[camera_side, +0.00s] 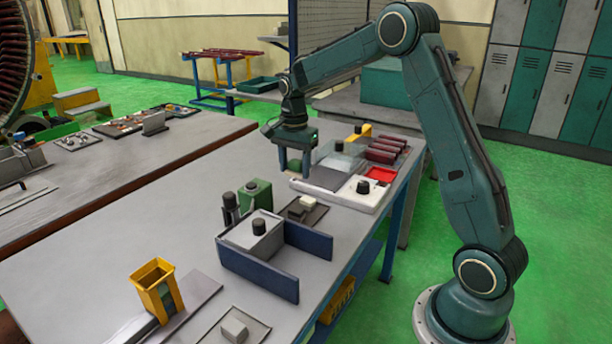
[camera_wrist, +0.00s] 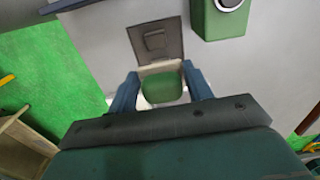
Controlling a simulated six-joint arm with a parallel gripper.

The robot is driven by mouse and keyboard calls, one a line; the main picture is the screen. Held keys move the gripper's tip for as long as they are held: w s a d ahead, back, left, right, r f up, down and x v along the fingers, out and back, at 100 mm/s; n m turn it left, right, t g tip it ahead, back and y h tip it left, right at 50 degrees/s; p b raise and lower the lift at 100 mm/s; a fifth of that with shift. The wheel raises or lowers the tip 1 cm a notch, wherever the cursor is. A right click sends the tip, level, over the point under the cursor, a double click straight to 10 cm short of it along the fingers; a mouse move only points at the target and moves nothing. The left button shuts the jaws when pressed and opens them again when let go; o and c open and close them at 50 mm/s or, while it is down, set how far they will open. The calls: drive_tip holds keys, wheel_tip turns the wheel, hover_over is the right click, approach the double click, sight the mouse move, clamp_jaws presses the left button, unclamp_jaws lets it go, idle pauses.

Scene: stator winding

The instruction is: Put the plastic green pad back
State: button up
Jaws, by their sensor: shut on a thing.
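My gripper (camera_side: 294,170) points down over the far part of the grey table, beside a white tray (camera_side: 362,200). In the wrist view, my gripper (camera_wrist: 162,90) has its two blue fingers on either side of a green pad (camera_wrist: 162,88) and is shut on it. A pale cream edge shows just behind the pad; I cannot tell whether they touch. In the side view the pad is not clearly visible between the fingers. A dark plate (camera_side: 312,218) with a small cream block (camera_side: 307,202) lies nearer the camera than my gripper.
A green box (camera_side: 256,196) with a dark knob and a grey box (camera_side: 252,236) between blue walls (camera_side: 255,275) stand nearby. A yellow holder (camera_side: 155,288) stands at the front left. Dark red rolls (camera_side: 382,155) lie behind the white tray. The table's left middle is clear.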

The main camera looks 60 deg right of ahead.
drive_tip(key=w+d+r, duration=0.3)
drive_tip(key=w+r, duration=0.3)
drive_tip(key=w, duration=0.4)
drive_tip(key=shift+r, duration=0.4)
drive_tip(key=shift+d, duration=0.1)
wheel_tip(320, 180, down, 16)
drive_tip(key=shift+r, duration=0.15)
idle(0.3)
drive_tip(key=shift+f, duration=2.15)
drive_tip(key=shift+f, duration=0.1)
